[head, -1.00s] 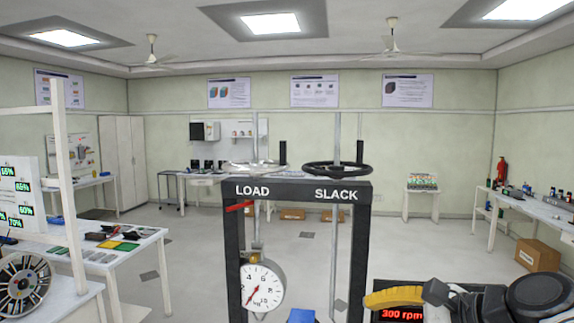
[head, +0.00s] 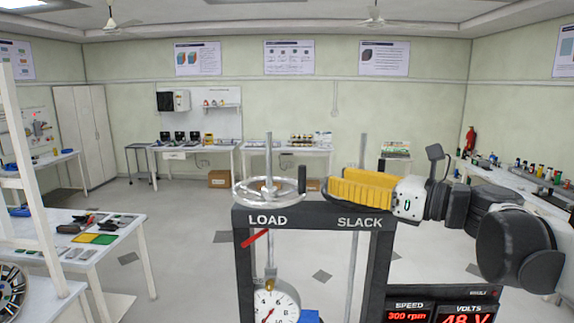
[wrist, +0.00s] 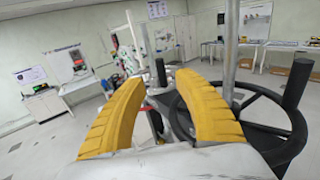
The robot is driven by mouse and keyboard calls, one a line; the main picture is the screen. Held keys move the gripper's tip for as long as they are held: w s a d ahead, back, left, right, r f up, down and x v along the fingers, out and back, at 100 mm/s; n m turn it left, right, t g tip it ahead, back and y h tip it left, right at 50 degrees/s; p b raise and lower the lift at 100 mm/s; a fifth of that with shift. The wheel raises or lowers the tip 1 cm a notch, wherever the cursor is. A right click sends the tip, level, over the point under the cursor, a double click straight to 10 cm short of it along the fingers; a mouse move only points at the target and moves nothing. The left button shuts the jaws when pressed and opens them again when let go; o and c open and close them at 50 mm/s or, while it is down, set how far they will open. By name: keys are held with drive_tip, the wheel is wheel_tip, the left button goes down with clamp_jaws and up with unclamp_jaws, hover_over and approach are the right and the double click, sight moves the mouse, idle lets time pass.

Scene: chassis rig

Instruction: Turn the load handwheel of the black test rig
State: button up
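The black test rig (head: 375,260) stands in front of me, its top beam marked LOAD and SLACK. The silver load handwheel (head: 268,191) lies flat above the LOAD label, with an upright dark handle (head: 302,179) at its right rim. My gripper (head: 332,189) is above the beam, its yellow fingers pointing left toward that handle, apart from it. In the wrist view my gripper (wrist: 160,79) is open, with clear space between the fingers; a dark upright handle shows beyond them. The black slack wheel (wrist: 296,132) is close on the right there; my gripper hides it in the head view.
Vertical rods (head: 357,195) rise through the rig. A round dial gauge (head: 274,306) hangs below LOAD. A red speed and volts display (head: 440,310) is at lower right. A table with cards (head: 85,262) stands left; the floor behind is mostly open.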

sight(301, 192)
drive_tip(key=p+x, duration=0.1)
drive_tip(key=x, duration=0.8)
drive_tip(key=shift+w+a+p, duration=0.2)
drive_tip(key=shift+a+p, duration=0.1)
drive_tip(key=shift+p, duration=0.05)
clamp_jaws()
